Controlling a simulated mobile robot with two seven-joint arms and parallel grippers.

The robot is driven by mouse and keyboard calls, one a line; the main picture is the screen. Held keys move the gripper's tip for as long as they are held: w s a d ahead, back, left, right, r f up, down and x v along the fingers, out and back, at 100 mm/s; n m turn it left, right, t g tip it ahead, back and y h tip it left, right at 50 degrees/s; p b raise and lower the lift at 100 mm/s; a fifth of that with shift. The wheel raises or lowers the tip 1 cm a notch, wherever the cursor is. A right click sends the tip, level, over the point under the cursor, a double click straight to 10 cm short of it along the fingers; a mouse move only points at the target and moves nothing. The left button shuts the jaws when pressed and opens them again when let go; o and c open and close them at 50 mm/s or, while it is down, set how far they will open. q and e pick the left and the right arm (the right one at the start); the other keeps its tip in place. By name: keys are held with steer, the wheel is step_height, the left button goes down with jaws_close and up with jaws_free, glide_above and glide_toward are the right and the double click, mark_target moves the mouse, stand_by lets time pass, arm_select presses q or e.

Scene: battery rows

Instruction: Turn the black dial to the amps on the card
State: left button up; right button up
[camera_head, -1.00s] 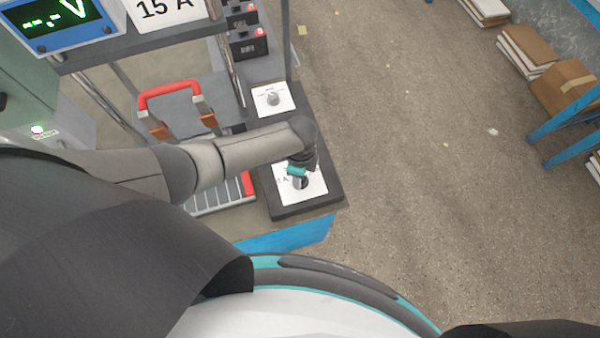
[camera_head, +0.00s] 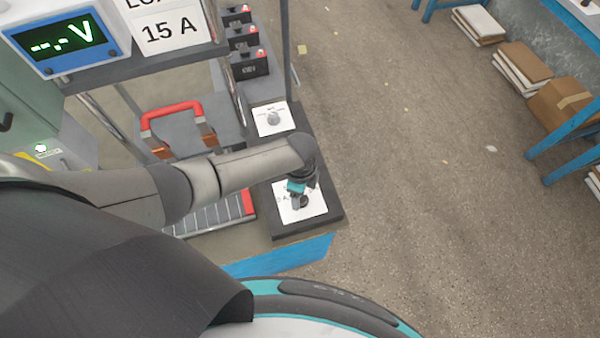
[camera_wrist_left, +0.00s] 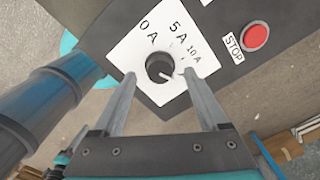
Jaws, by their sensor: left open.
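The black dial (camera_wrist_left: 160,67) sits on a white scale plate (camera_wrist_left: 146,27) in the left wrist view. The labels 0 A, 5 A and 10 A show; the plate's right part is partly behind a finger. A pale mark shows at the dial's lower right edge. My left gripper (camera_wrist_left: 159,75) is open, with one finger to each side of the dial in the picture; I cannot tell whether either touches it. In the head view the left gripper (camera_head: 299,193) is over the plate (camera_head: 314,208). The card (camera_head: 170,31) reads 15 A. My right gripper is not in view.
A red STOP button (camera_wrist_left: 256,36) is beside the plate. A second white plate with a grey knob (camera_head: 273,119) lies farther back. A red-handled device (camera_head: 171,108), several black batteries (camera_head: 249,64) and a display reading "--.- V" (camera_head: 62,37) stand nearby. Open floor lies right.

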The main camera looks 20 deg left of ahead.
arm_select(q)
step_height(320, 180, up, 14)
steer(key=p, duration=0.2)
steer(key=shift+f+p, duration=0.2)
steer(key=shift+p, duration=0.2)
steer(key=shift+s, duration=0.1)
